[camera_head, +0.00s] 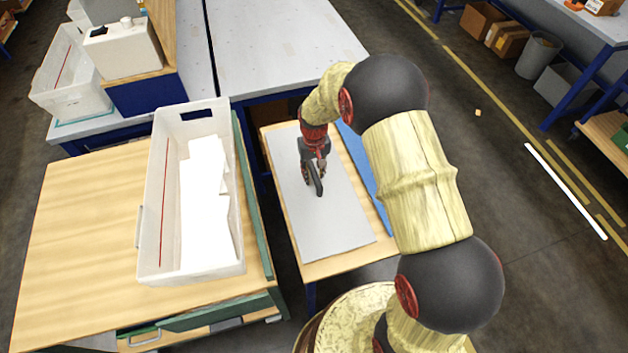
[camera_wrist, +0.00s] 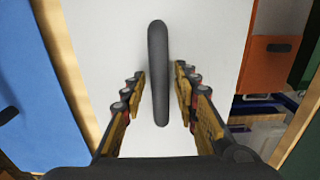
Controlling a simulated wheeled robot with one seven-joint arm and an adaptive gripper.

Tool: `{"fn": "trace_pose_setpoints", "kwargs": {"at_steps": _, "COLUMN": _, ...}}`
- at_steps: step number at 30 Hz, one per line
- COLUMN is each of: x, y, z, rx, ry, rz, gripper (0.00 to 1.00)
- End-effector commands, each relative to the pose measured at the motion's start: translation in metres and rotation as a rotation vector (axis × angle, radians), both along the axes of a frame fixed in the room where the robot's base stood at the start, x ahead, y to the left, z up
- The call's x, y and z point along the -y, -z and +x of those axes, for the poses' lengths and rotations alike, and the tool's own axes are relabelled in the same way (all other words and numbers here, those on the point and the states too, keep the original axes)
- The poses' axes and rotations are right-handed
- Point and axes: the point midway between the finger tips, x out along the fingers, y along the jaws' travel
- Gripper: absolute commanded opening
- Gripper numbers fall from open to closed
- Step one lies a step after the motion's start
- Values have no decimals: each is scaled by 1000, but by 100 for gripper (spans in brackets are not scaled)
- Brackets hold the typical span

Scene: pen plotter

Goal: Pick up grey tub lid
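The grey tub lid (camera_wrist: 158,75) shows edge-on in the wrist view, a thin dark bar with rounded ends. It lies between the fingers of my gripper (camera_wrist: 161,78), with a pale gap on each side. My gripper is open around it. In the head view the lid (camera_head: 318,180) stands steeply on edge just below my gripper (camera_head: 318,163), above or on the light grey sheet (camera_head: 345,225). I cannot tell what its lower edge rests on.
The sheet covers a narrow wooden table, with a blue strip (camera_head: 366,178) along its right. A white crate (camera_head: 152,215) with white sheets stands on the wooden bench to the left. A grey-topped table (camera_head: 280,45) is behind. Open floor lies to the right.

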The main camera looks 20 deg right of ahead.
Motion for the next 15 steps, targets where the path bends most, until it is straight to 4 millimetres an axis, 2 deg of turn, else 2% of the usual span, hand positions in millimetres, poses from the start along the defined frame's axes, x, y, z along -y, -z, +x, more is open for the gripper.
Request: {"fn": "trace_pose_setpoints", "kwargs": {"at_steps": 15, "x": 0, "y": 0, "z": 0, "rx": 0, "ry": 0, "rz": 0, "gripper": 0}}
